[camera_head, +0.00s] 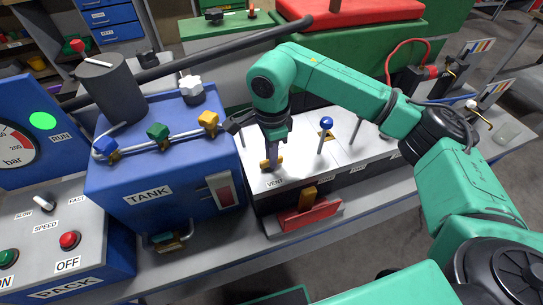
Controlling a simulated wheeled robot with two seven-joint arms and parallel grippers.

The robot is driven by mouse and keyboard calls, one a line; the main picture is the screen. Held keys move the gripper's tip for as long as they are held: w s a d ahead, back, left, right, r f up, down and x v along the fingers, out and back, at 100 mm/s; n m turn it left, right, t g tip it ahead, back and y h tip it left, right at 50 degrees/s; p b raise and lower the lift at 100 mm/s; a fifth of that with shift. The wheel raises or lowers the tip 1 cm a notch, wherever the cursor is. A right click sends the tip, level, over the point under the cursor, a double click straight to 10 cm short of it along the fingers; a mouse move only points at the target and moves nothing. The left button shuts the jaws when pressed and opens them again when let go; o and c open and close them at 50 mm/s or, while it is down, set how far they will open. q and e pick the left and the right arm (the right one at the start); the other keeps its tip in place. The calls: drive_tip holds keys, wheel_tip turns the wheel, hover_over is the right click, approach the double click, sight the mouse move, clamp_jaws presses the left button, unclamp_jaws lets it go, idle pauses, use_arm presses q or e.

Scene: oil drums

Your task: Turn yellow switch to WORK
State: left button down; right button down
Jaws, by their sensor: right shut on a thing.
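The yellow switch (264,164) is a small yellow piece low on the pale top of the panel, just behind a label reading VENT. My right gripper (272,157) points down onto it from above and is shut on it. The fingers cover its middle, so only yellow bits show on either side. Which way the switch points is hard to tell. I cannot read the word WORK anywhere. My left gripper is not in view.
Right of the gripper stands a blue-knobbed lever (326,123). Left is a blue TANK box (150,195) with coloured valve handles and a grey cylinder (110,88). A red tray (305,217) is on the panel's front. The PACK box (60,240) is lower left.

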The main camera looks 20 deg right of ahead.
drive_tip(key=shift+w+r, duration=0.1)
drive_tip(key=shift+r, duration=0.05)
drive_tip(key=c, duration=0.9)
unclamp_jaws()
wheel_tip(320, 180, up, 14)
drive_tip(key=shift+r, duration=0.2)
